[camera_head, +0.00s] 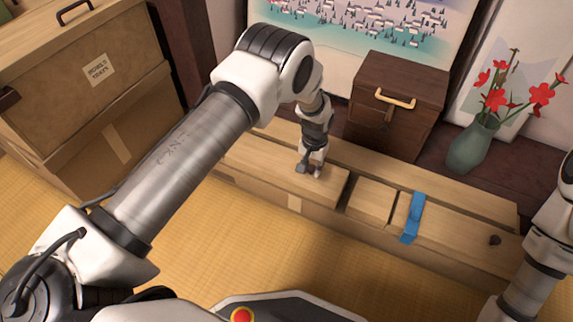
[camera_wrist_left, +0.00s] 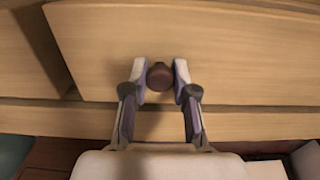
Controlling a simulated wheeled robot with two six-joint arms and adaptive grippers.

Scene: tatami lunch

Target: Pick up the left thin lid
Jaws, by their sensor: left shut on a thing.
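The left thin lid (camera_head: 258,160) is a pale wooden board lying on the left part of a long low wooden box (camera_head: 262,190). In the left wrist view the lid (camera_wrist_left: 235,50) fills most of the upper picture, with a round dark brown knob (camera_wrist_left: 160,76) near its edge. My left gripper (camera_head: 309,170) is over the right part of the lid, shut on the knob. In the left wrist view its fingers (camera_wrist_left: 160,84) stand on both sides of the knob. In the head view the gripper hides the knob.
A blue strip (camera_head: 412,217) lies across the box, left of another lid's dark knob (camera_head: 494,240). A brown chest (camera_head: 397,107) and a green vase (camera_head: 473,147) with red flowers stand behind. A large wooden crate (camera_head: 90,75) stands left. Tatami (camera_head: 230,260) in front is clear.

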